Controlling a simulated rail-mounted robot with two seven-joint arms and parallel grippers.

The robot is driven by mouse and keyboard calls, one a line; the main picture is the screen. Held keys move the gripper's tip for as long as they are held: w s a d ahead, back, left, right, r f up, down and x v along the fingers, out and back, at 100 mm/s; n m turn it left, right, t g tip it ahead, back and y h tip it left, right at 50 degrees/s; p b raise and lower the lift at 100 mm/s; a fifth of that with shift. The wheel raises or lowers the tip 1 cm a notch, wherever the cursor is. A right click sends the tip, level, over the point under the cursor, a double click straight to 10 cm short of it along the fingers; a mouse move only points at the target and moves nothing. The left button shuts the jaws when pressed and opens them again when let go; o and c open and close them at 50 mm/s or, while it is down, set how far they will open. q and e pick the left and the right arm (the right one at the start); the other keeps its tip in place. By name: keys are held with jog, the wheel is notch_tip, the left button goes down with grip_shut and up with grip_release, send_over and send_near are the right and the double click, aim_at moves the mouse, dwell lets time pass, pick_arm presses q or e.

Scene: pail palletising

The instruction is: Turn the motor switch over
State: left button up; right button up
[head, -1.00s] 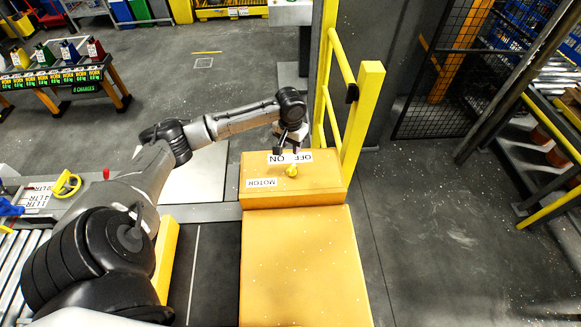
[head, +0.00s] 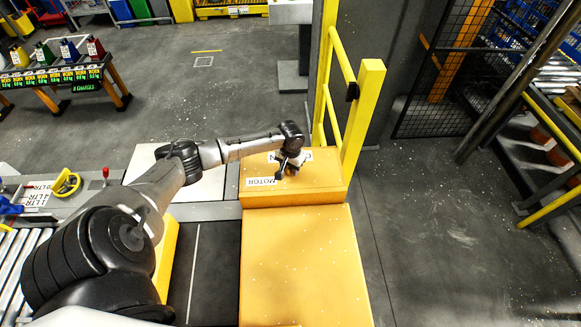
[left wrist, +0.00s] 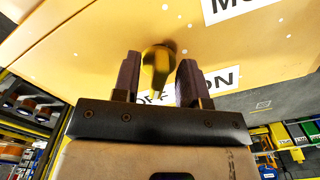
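The motor switch is a yellow knob (left wrist: 157,62) on the sloping top of an orange console (head: 325,178). In the head view it is hidden behind my left gripper (head: 287,172), which is down at the console top. In the left wrist view the two dark fingers of my left gripper (left wrist: 158,78) stand on either side of the knob. The fingers are apart, with the knob between them and a gap visible on the right side. Contact on the left side cannot be told. The MOTOR label (head: 261,182) shows beside the gripper; the OFF ON label (left wrist: 222,80) is partly covered.
A yellow guard rail (head: 362,120) stands close at the console's right rear. A roller conveyor (head: 25,265) and a panel with a yellow ring handle (head: 67,184) lie at left. Open floor (head: 440,240) is at right.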

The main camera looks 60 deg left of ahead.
pick_arm(q)
jog(key=shift+c, duration=0.8)
grip_shut()
